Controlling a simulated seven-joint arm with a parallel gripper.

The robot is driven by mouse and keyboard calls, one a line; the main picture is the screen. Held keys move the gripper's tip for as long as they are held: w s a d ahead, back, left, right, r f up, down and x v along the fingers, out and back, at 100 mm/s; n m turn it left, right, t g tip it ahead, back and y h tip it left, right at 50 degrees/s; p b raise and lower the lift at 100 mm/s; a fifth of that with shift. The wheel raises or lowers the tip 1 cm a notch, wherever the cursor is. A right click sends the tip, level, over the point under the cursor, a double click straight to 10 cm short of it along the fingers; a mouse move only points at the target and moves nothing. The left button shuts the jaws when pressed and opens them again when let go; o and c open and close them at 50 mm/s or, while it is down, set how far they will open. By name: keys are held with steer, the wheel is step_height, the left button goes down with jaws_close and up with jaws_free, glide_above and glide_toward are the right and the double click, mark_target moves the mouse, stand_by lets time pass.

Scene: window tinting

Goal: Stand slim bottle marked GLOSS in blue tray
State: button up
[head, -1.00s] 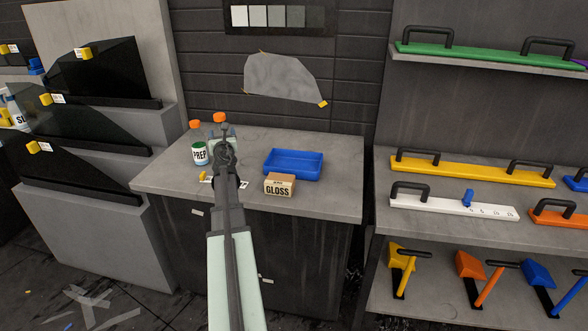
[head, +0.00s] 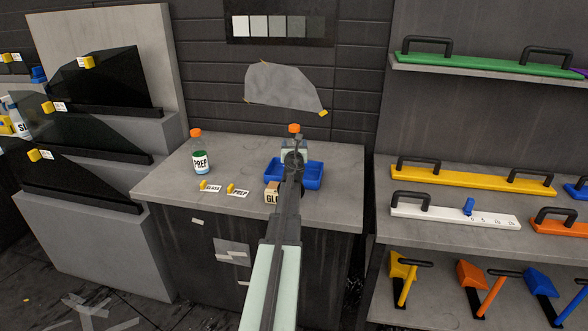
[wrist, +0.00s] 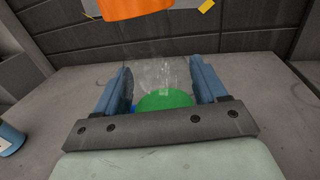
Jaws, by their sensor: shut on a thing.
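My gripper (head: 293,158) is shut on a clear bottle with an orange cap (head: 294,128). No label on the held bottle is visible. The bottle looks upright, above or at the blue tray (head: 314,179) in the head view; my arm hides part of the tray, and I cannot tell whether the bottle touches its floor. Another orange-capped bottle, marked PREP (head: 201,158), stands at the left of the counter.
A cardboard box marked GLOSS (head: 271,193) sits in front of the tray, partly behind my arm. Small tags reading GLOSS (head: 211,187) and PREP (head: 239,192) lie on the grey counter (head: 160,182). The counter between the PREP bottle and the tray is clear.

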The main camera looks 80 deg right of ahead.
steer(key=shift+f, duration=1.45)
steer(key=shift+f, duration=0.2)
steer(key=o, duration=1.2)
steer(key=shift+r, duration=0.2)
steer(key=s+a, duration=0.2)
steer(key=a, duration=0.9)
steer(key=shift+s+a, duration=0.25)
steer(key=shift+a, duration=0.15)
